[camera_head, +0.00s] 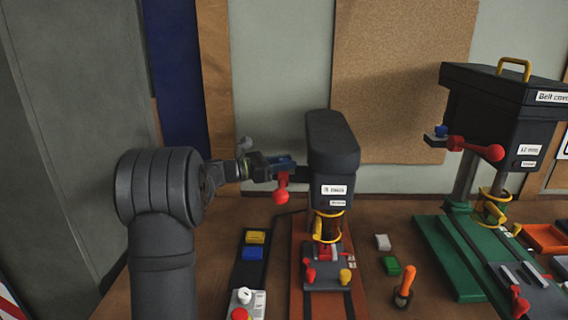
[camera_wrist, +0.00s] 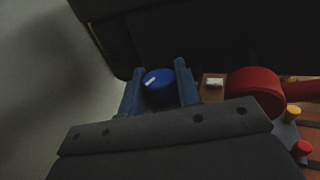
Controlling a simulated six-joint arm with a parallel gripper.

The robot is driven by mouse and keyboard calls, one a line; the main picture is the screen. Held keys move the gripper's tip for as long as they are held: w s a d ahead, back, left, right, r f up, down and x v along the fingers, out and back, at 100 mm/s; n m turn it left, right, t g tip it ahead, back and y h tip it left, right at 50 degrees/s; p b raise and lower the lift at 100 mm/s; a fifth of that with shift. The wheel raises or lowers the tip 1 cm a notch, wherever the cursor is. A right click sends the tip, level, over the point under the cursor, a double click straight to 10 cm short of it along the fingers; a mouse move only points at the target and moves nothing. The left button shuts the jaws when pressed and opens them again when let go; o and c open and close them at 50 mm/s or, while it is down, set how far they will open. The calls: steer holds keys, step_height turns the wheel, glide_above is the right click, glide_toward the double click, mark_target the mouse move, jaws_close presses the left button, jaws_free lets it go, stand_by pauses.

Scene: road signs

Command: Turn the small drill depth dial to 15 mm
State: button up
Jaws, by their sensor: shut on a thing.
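The small drill (camera_head: 331,145) is the dark machine on an orange base in the middle of the head view. Its depth dial (camera_wrist: 158,88) is a round blue knob with a short white mark, on the drill's left side. The mark points toward the left and slightly down in the wrist view. My gripper (camera_wrist: 160,88) has one finger on each side of the dial and is shut on it. In the head view my gripper (camera_head: 284,162) reaches the drill from the left and mostly hides the dial. No scale numbers are readable.
A red feed handle (camera_head: 281,194) hangs just below my gripper; its red hub (camera_wrist: 252,92) is close by in the wrist view. A larger drill (camera_head: 500,115) stands right on a green base. A switch box (camera_head: 245,302) and an orange-handled tool (camera_head: 404,285) are in front.

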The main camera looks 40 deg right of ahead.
steer(key=m+g+y, duration=0.1)
steer(key=g, duration=0.1)
steer(key=m+g+y, duration=0.1)
steer(key=m+g, duration=0.1)
steer(key=shift+w+f+g+y, duration=0.1)
steer(key=shift+g+y, duration=0.2)
steer(key=shift+y, duration=0.1)
steer(key=shift+m+g+y, duration=1.8)
steer(key=shift+m+y, duration=0.2)
steer(key=shift+y, duration=0.4)
steer(key=o, duration=0.9)
steer(key=shift+o, duration=0.2)
